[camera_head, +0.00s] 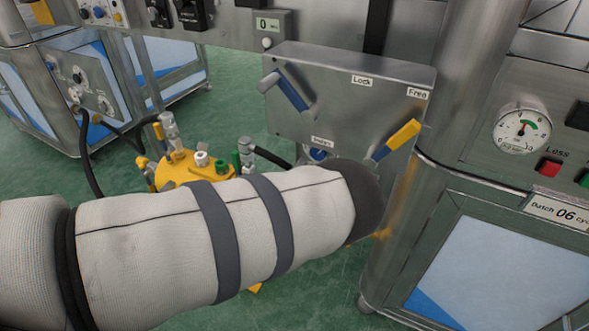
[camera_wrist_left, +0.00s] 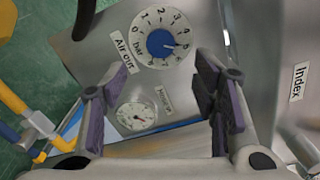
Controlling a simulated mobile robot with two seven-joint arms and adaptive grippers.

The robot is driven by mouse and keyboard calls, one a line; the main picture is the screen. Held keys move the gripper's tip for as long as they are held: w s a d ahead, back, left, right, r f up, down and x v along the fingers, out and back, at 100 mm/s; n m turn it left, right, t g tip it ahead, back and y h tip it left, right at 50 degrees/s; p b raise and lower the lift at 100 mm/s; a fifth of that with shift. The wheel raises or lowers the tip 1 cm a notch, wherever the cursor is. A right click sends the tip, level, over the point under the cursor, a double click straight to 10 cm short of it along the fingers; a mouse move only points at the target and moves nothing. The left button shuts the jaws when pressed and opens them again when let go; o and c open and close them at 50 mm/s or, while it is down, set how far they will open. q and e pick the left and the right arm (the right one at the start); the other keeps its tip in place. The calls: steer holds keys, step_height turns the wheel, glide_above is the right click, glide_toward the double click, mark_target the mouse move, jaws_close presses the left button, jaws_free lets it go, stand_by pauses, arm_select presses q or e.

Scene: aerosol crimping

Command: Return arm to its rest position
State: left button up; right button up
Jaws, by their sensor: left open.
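My left arm (camera_head: 215,235), in a pale fabric sleeve with dark bands, reaches across the head view from the left. It ends in a dark cuff in front of the lower part of a grey metal panel (camera_head: 340,95), and its gripper is hidden there. In the left wrist view my left gripper (camera_wrist_left: 165,98) is open, its two purple-grey pads wide apart with nothing between them. My right gripper is not in view.
The panel carries a blue-grey lever (camera_head: 292,92) and a yellow-ended lever (camera_head: 396,139), close to my cuff. A yellow fixture (camera_head: 185,170) with fittings stands behind my forearm. A steel cabinet with a gauge (camera_head: 522,131) and red button (camera_head: 549,167) is at right. Green floor (camera_head: 235,75) shows behind.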

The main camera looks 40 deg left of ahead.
arm_select(q)
steer(key=shift+v, duration=1.25)
